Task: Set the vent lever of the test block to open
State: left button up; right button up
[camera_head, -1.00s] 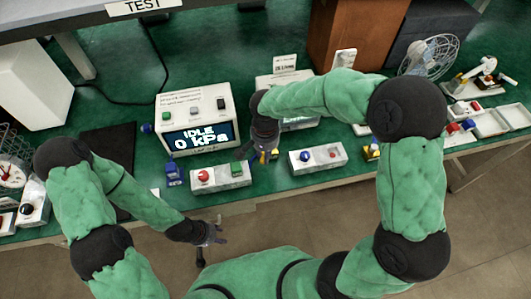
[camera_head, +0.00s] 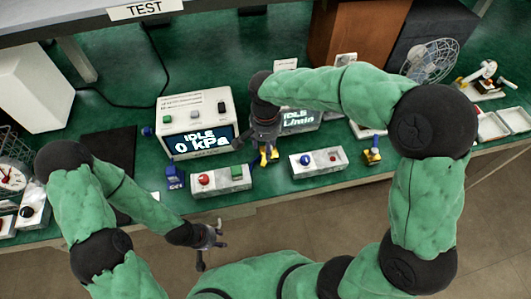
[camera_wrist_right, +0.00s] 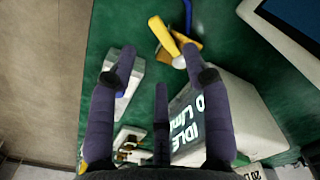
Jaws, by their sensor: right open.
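A yellow-handled piece (camera_head: 268,156) stands on the bench between two white button blocks, partly hidden under my right gripper (camera_head: 256,146). In the right wrist view its yellow handle (camera_wrist_right: 164,36) slants beside a tan base, with a blue rod (camera_wrist_right: 187,14) close by. I cannot tell for certain whether this is the vent lever of the test block. My right gripper (camera_wrist_right: 160,62) is open, with spread fingers and nothing between them; the handle lies beyond its fingertips. My left gripper (camera_head: 218,236) is open and empty in front of the bench edge.
The kPa display box (camera_head: 196,122) and the L/min display box (camera_head: 300,120) both read IDLE. White button blocks (camera_head: 221,182) and (camera_head: 318,161) line the front edge. A blue piece (camera_head: 174,177) and another yellow piece (camera_head: 372,152) stand nearby. A dark mat (camera_head: 108,150) lies left.

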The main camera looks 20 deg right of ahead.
jog(key=shift+r, duration=2.6)
